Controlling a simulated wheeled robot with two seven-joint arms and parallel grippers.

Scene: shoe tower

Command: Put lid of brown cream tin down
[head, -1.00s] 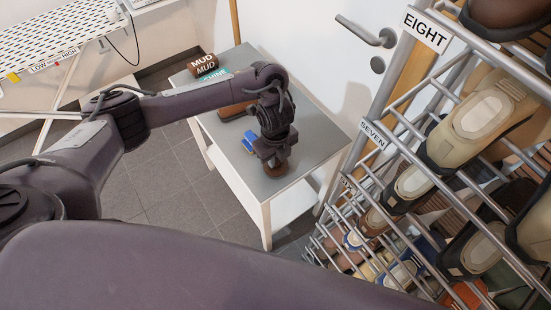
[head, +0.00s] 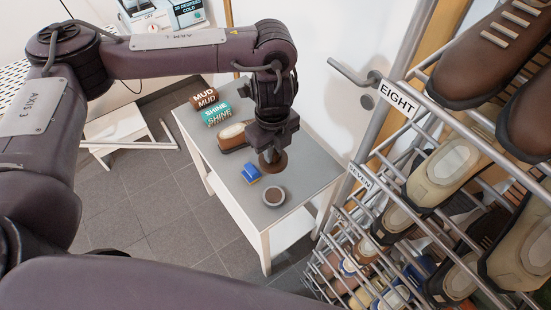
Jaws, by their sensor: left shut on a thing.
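My left gripper (head: 270,154) points down over the grey side table (head: 300,180) and is shut on the brown round lid (head: 273,166). The open brown cream tin (head: 274,196) stands on the table just in front of the lid, apart from the gripper, with its round rim and brown inside showing. I cannot tell whether the lid touches the tabletop or hangs a little above it. The gripper hides part of the lid's top. My right gripper is not in view.
A blue and yellow sponge (head: 251,173) lies left of the tin. Behind stand a brush (head: 233,135), a teal SHINE box (head: 217,114) and a brown MUD box (head: 204,98). The shoe rack (head: 385,165) rises close on the right. The table's right part is bare.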

